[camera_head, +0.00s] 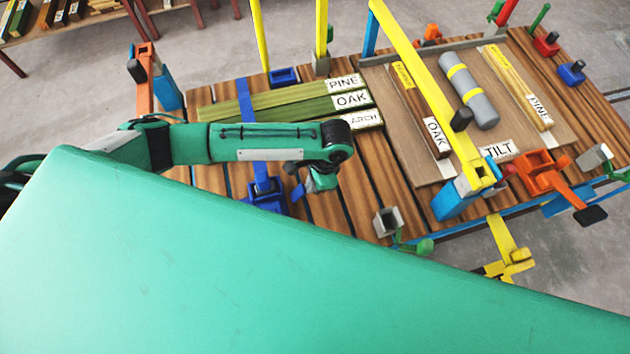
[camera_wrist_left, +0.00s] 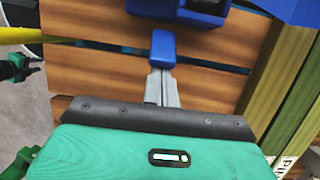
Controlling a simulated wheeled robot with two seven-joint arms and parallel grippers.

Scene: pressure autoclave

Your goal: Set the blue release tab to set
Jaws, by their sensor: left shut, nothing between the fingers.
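A blue strap buckle (camera_head: 266,196) sits on the slatted wooden deck, on a blue strap that crosses the long planks. Its small blue release tab (camera_head: 297,192) sticks out to the right, towards my left gripper (camera_head: 318,186). In the left wrist view the blue tab (camera_wrist_left: 162,46) stands right at the tips of my left gripper (camera_wrist_left: 162,72), below the buckle body (camera_wrist_left: 185,10). The grey fingers are shut together with nothing between them. I cannot tell whether they touch the tab. My right gripper is not in view.
Planks labelled PINE, OAK and ARCH (camera_head: 351,101) lie behind the left arm. A tilt board (camera_head: 460,150) with a grey cylinder (camera_head: 468,90) is at the right. A yellow bar (camera_head: 420,75) slants over it.

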